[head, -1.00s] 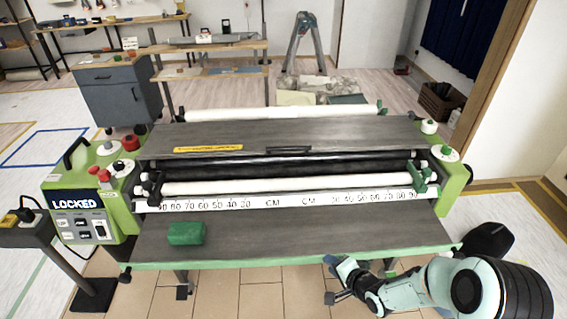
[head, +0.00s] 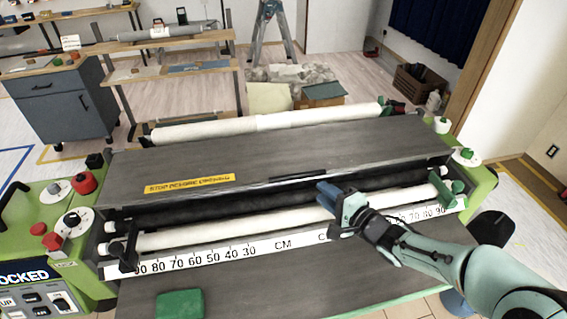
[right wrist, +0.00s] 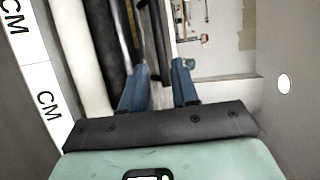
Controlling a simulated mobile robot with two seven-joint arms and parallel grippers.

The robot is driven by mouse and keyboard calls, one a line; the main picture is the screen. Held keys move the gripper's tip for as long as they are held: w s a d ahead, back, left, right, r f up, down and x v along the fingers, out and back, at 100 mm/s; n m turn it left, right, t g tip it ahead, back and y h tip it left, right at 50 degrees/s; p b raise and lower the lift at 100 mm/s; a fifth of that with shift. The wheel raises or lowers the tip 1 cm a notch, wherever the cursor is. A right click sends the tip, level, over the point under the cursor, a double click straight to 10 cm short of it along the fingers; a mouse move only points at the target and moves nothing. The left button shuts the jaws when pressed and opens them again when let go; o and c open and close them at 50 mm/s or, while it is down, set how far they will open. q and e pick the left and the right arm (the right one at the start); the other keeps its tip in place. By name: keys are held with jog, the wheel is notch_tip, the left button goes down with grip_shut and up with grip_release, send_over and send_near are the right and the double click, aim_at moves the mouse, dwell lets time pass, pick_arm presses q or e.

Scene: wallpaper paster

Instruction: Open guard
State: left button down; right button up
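The guard (head: 370,146) is the wide dark-grey panel on top of the wallpaper paster, with a yellow warning label (head: 190,184) on its front left. A thin black handle (head: 298,175) runs along the middle of its front edge. The guard lies flat. My right gripper (head: 338,202) is open just in front of and below the handle's right end, over the rollers. In the right wrist view its two blue fingers (right wrist: 160,86) are spread, with a dark bar between or beyond them; contact cannot be told. My left gripper is not in view.
A white roller (head: 210,231) and a ruler strip (head: 270,244) lie below my right arm. A green block (head: 180,304) sits on the front table. A control box (head: 35,285) with a partly cut-off "LOCKED" display stands at left. A stepladder (head: 270,30) stands behind.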

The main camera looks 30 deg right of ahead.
aim_at(301, 177)
jog(key=b+x, duration=0.1)
jog(key=x, duration=1.2)
jog(key=shift+d, duration=0.1)
grip_shut()
